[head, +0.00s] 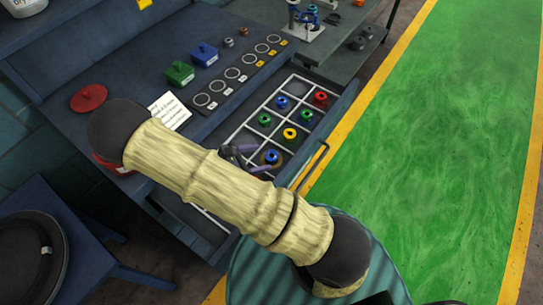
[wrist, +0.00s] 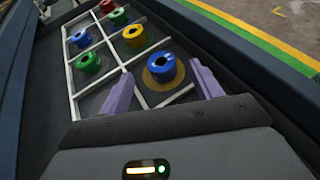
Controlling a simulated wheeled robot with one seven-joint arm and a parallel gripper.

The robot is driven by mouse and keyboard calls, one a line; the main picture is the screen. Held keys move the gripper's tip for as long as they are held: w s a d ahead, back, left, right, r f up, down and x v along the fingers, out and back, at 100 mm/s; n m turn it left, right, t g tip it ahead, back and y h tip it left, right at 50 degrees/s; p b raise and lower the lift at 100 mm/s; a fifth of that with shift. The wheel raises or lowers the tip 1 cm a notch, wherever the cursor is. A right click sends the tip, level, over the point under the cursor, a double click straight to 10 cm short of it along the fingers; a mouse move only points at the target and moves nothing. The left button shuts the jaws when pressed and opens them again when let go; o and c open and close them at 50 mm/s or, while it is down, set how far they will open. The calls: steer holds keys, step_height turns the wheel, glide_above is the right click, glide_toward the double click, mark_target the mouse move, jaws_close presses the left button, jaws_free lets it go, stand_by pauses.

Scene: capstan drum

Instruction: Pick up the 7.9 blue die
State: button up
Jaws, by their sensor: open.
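A blue die (head: 271,156) stands upright in the near compartment of the divided drawer, with an orange-brown ring around its base. It also shows in the wrist view (wrist: 161,66), between and just ahead of the two purple fingers. A second blue die (head: 281,102) stands farther back in the drawer and shows at the left in the wrist view (wrist: 80,38). No size marking is readable on either. My gripper (head: 262,158) is open and empty, its fingers (wrist: 162,70) spread on either side of the near blue die without visible contact.
A yellow die (head: 289,133), green dies (head: 264,120) and a red die (head: 320,97) share the drawer, separated by white dividers (wrist: 108,45). The bench above holds green and blue blocks (head: 205,54), a row of rings and a red disc (head: 89,97). A green floor lane lies right.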

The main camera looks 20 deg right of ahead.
mark_target(271, 156)
steer(key=p+x, duration=0.1)
steer(key=x, duration=0.3)
steer(key=shift+f, duration=0.15)
steer(key=shift+s, duration=0.1)
steer(key=c, duration=1.2)
steer(key=shift+c, duration=0.2)
step_height(271, 156, up, 10)
steer(key=b, duration=0.1)
